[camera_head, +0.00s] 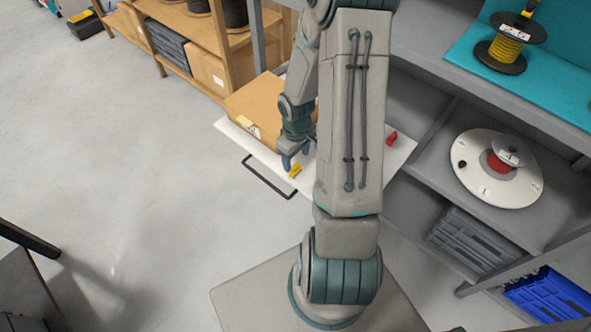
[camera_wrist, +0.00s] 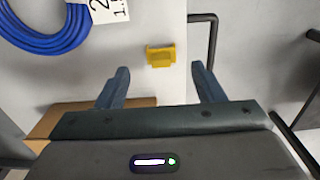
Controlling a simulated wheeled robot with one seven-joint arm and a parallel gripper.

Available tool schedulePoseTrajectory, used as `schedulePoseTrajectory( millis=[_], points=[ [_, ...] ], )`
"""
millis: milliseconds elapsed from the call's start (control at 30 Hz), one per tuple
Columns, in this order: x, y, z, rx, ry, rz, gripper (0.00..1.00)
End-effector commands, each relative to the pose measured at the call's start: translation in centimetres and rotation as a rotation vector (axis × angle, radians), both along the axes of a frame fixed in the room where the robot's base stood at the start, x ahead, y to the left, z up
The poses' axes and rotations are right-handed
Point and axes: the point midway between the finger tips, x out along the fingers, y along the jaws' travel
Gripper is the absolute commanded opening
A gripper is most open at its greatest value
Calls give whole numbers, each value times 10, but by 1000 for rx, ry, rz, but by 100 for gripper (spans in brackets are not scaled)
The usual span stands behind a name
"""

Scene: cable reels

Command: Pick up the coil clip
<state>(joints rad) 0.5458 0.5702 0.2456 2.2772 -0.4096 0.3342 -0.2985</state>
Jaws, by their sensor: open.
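A small yellow clip (camera_wrist: 160,55) lies on a white surface (camera_wrist: 150,20), and I take it to be the coil clip. In the wrist view it is centred just beyond the fingertips of my gripper (camera_wrist: 160,70), which is open and empty. The clip appears apart from both fingers. In the head view the yellow clip (camera_head: 295,171) is near the front edge of the white cart top (camera_head: 400,155), just below my gripper (camera_head: 294,159). A small red piece (camera_head: 391,138) lies farther right on the same top.
A cardboard box (camera_head: 262,105) stands on the cart top beside my gripper. A black handle (camera_head: 268,176) runs along the cart's front edge. A blue cable coil (camera_wrist: 45,40) with a label lies left of the clip. Grey shelves with reels (camera_head: 497,167) stand at right.

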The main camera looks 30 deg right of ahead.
Motion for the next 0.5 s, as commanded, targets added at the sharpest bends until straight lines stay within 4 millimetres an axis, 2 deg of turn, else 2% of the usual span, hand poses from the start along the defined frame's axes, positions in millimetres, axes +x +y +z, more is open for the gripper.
schedulePoseTrajectory(
  millis=[167,400,500],
  points=[
    [0,0,-12,0,1,-1,62],
    [1,3,-47,0,2,1,62],
    [1,2,-55,-1,2,-1,62]
  ],
)
